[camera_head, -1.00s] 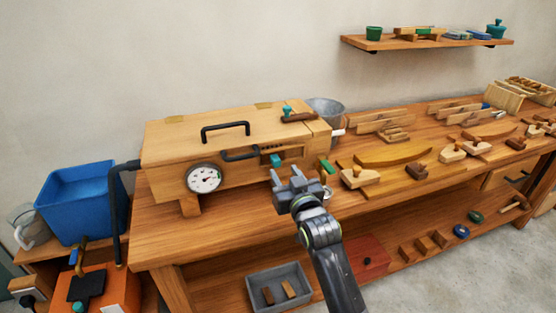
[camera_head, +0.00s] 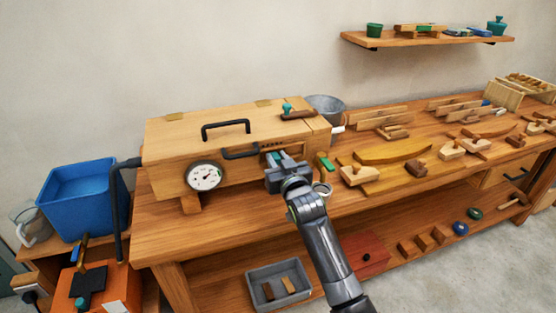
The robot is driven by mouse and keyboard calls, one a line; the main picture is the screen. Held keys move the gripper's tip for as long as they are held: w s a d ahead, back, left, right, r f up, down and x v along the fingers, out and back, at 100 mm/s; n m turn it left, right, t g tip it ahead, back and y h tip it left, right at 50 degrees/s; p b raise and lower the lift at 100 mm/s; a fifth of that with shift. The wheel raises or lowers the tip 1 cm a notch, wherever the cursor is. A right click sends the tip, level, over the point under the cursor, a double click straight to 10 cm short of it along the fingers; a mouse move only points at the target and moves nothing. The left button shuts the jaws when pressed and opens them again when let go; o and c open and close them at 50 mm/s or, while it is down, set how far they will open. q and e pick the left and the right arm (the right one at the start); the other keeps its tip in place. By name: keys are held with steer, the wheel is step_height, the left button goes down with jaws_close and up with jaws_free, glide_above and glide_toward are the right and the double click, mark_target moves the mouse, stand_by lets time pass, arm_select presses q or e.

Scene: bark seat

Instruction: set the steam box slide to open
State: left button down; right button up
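The steam box (camera_head: 180,140) is a long wooden box on the left end of the workbench, with a black lid handle (camera_head: 226,130), a black front handle and a round white dial (camera_head: 205,176). A slide with a small teal knob (camera_head: 276,156) is on its front near the right end. My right gripper (camera_head: 279,160) is at this slide, its fingers pointing at the box front around or beside the knob. The fingers hide most of the slide, so its setting and whether the gripper grips the knob cannot be told. My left gripper is not in view.
A teal-knobbed piece (camera_head: 288,109) sits on the box top at the right. A metal bucket (camera_head: 326,109) stands behind the box. Wooden planes and a curved piece (camera_head: 392,152) lie to the right. A blue tub (camera_head: 80,197) and black pipe (camera_head: 119,210) are at the left.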

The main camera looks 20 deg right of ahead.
jaws_close()
steer(key=d+p, duration=0.1)
steer(key=d, duration=0.4)
steer(key=shift+w+d+p, duration=0.1)
steer(key=shift+d+p, duration=0.1)
steer(key=shift+p, duration=0.15)
steer(key=shift+a+r, duration=0.1)
steer(key=shift+a, duration=0.05)
steer(key=shift+o, duration=0.3)
jaws_free()
steer(key=o, duration=0.4)
steer(key=shift+d, duration=0.3)
steer(key=shift+a, duration=0.1)
